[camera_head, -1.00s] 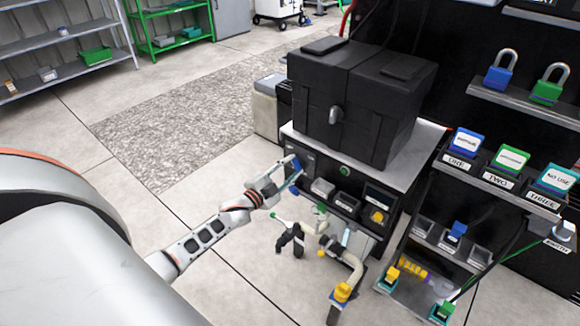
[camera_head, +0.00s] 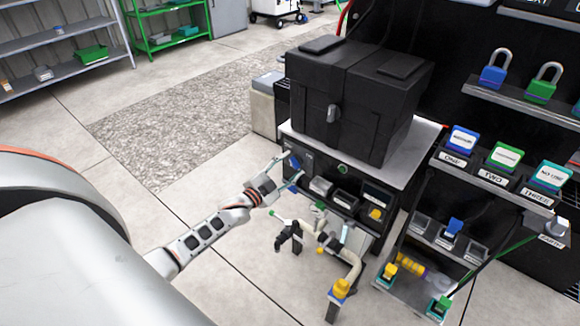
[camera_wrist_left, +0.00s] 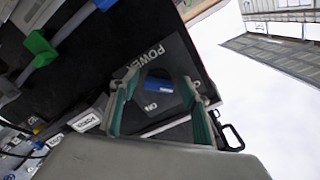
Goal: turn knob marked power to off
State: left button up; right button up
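The power knob (camera_wrist_left: 157,86) is a blue bar on a grey plate marked POWER, with ON printed just below it in the left wrist view. In the head view, a small blue patch at the upper left of the black panel is likely this knob (camera_head: 294,160). My left gripper (camera_head: 286,173) is at that panel corner. In the left wrist view, the teal-padded fingers of this gripper (camera_wrist_left: 157,108) stand apart on both sides of the knob, with visible gaps. Any OFF mark is hidden or not readable. My right gripper is not in view.
A black case (camera_head: 355,105) stands on the cabinet top above the panel. Beige pipework with a yellow cap (camera_head: 341,288) stands below. A rack of labelled tags (camera_head: 497,172) and padlocks (camera_head: 494,70) is at the right. Floor at the left is clear.

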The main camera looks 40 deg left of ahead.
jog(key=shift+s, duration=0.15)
pick_arm(q)
jog(key=s, duration=1.2)
jog(key=shift+a, duration=0.45)
jog(key=s+d+f+n+g+p, duration=0.2)
jog(key=s+d+f+g, duration=0.1)
jog(key=s+d, duration=0.8)
jog(key=s+d+f+n+g+h+p, duration=0.1)
jog(key=s+d+f+n+g+p, duration=0.2)
jog(key=s+d, duration=0.9)
jog(key=shift+d+f+g, duration=0.45)
jog(key=shift+d+g, duration=0.05)
jog(key=shift+g, duration=0.3)
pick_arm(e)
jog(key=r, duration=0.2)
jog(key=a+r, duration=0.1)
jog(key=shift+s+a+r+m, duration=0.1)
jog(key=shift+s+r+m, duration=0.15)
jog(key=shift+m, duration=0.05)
pick_arm(q)
jog(key=shift+s, duration=0.1)
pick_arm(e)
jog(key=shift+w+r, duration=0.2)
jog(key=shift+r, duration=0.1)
